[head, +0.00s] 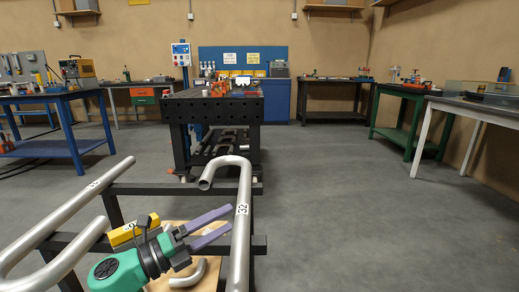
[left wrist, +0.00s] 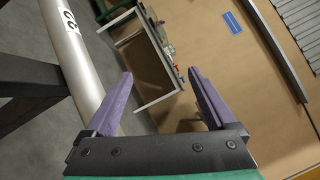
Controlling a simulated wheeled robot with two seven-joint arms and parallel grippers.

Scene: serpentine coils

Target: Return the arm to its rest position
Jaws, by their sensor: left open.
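My left gripper (head: 229,219) is open and empty, with its two purple fingers pointing right. In the head view it sits low, left of the bent steel tube (head: 242,190) marked 32. The left wrist view shows the same open fingers (left wrist: 160,76) with nothing between them. A numbered steel tube (left wrist: 70,45) runs along the left of that view, beside the fingers. Another bent steel tube (head: 75,206) lies at the left of the head view. My right gripper is not in view.
The tubes lie across a dark rack frame (head: 180,189). A yellow block (head: 128,232) sits close to the gripper. A dark perforated table (head: 215,107) stands ahead, with a blue bench (head: 60,150) at left and a green one (head: 410,135) at right. Open grey floor lies at right.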

